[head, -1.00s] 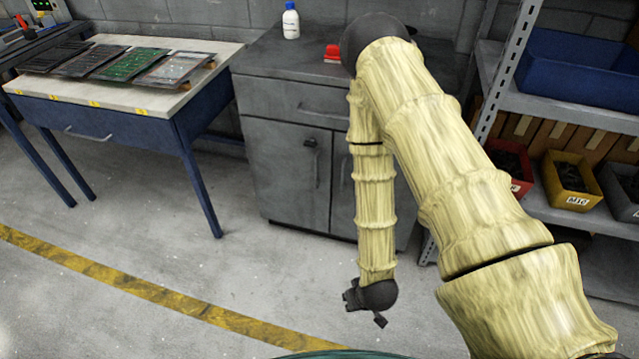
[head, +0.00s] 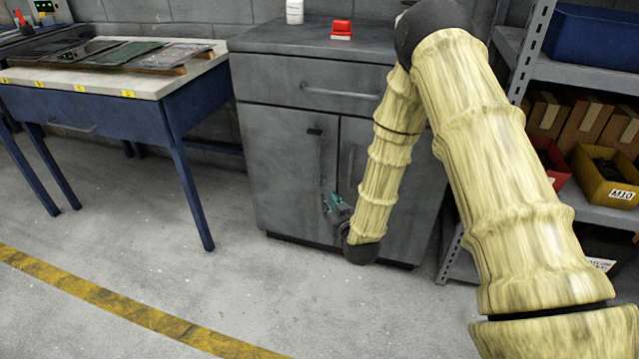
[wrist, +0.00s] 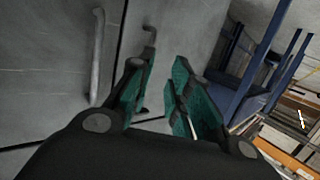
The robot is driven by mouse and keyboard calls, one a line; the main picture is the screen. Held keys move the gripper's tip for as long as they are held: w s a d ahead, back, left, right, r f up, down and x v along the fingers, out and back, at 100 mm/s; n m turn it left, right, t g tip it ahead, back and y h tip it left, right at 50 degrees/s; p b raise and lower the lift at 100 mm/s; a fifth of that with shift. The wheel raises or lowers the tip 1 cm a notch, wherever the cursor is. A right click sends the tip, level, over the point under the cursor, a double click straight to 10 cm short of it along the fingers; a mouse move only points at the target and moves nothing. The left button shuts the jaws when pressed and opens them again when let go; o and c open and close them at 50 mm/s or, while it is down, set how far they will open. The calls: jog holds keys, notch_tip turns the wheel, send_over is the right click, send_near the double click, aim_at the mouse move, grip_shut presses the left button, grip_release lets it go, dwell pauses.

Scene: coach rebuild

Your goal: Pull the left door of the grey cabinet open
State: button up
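The grey cabinet (head: 285,80) stands against the wall, with a drawer above two doors. Its left door (head: 275,160) looks closed, with a vertical handle (head: 319,155) near the seam between the doors. My gripper (head: 334,203) is low in front of this door, near the handle's lower end. In the wrist view, the doors appear swapped: the left door (wrist: 185,35) lies right of the dark seam. Its handle (wrist: 149,38) runs down behind one finger of my open gripper (wrist: 162,80). I cannot tell whether the finger touches it.
The right door's handle (wrist: 97,60) is close by. A blue-legged workbench (head: 188,110) stands left of the cabinet, with floor between them. A metal shelf (head: 515,75) with bins stands on the right. Floor in front is clear.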

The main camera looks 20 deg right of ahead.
aim_at(321, 168)
jog(key=w+r+b, duration=0.1)
jog(key=w+b, duration=0.1)
jog(key=w, duration=0.3)
jog(key=w+d+r+t+b, duration=0.1)
jog(key=w+b, duration=0.1)
jog(key=w, duration=0.3)
jog(key=w+t+b, duration=0.1)
jog(key=w+b, duration=0.1)
jog(key=w, duration=0.3)
jog(key=shift+w+d+r+b, duration=0.2)
jog(key=shift+r+b, duration=0.1)
jog(key=shift+r, duration=0.1)
jog(key=shift+c, duration=0.3)
grip_shut()
